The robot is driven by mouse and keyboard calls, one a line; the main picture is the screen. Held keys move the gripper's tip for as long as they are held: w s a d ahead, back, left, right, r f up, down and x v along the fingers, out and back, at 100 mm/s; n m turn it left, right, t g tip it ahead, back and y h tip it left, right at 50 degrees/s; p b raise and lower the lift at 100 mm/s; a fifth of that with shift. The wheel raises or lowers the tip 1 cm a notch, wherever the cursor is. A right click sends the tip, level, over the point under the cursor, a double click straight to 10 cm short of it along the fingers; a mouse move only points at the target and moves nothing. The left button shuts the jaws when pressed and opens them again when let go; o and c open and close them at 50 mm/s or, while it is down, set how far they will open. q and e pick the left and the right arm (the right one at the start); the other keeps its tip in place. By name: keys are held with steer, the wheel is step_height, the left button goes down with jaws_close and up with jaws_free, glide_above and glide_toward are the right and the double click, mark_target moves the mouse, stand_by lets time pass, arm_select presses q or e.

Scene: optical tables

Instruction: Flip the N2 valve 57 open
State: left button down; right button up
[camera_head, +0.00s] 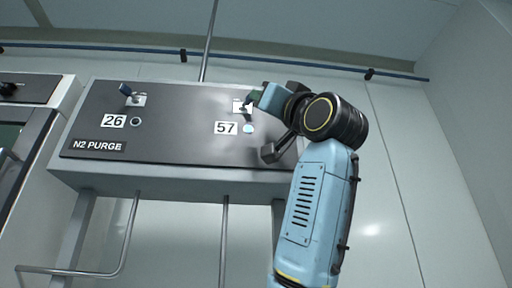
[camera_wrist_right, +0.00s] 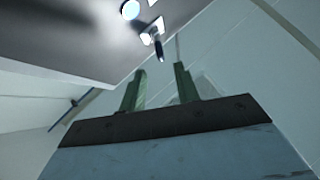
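The N2 valve 57 (camera_head: 241,106) is a small metal toggle on a white plate, on the dark N2 PURGE panel above its "57" label (camera_head: 226,128). My right gripper (camera_head: 254,97) is beside the valve at its right and partly covers it. In the right wrist view, valve 57's lever (camera_wrist_right: 160,50) has a dark tip and points toward the gap between the green fingers. My right gripper (camera_wrist_right: 160,68) is open there, with nothing between its fingers; whether a finger touches the lever is unclear. My left gripper is not in view.
A round pale lamp (camera_head: 248,129) is beside the 57 label; the one by 26 (camera_head: 136,121) looks darker. The panel (camera_head: 180,140) has pipes below it. The wall at right is clear.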

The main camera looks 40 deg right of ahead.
steer(key=b+v, duration=0.2)
steer(key=v, duration=0.4)
